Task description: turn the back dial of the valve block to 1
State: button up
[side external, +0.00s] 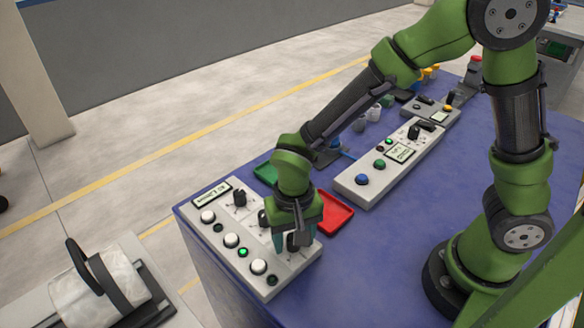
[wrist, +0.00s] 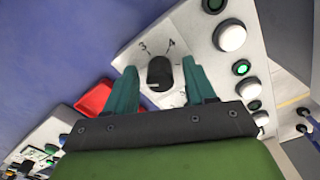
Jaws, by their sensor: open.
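The pale grey valve block (side external: 225,250) lies at the table's near left corner, with dials, round white buttons and small lamps. One dark dial (side external: 240,198) stands by its label; a middle dial (side external: 263,218) is partly covered by my wrist. My gripper (side external: 294,241) points down at the end dial, farthest from the label. In the wrist view my teal fingers stand apart on either side of this dark end dial (wrist: 159,73), with marks 3 and 4 beyond it. Its exact setting is unclear. The fingers look open, and contact with the dial cannot be told.
A red tray (side external: 336,212) lies just right of the block, and a green tray (side external: 266,173) is behind my wrist. Another control box (side external: 390,165) with buttons stands farther back. The blue tabletop (side external: 385,240) is clear between the block and my base.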

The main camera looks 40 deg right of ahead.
grip_shut()
dwell(0.3)
jog(key=n, duration=1.1)
jog(key=shift+n, duration=0.4)
dwell(0.6)
grip_release()
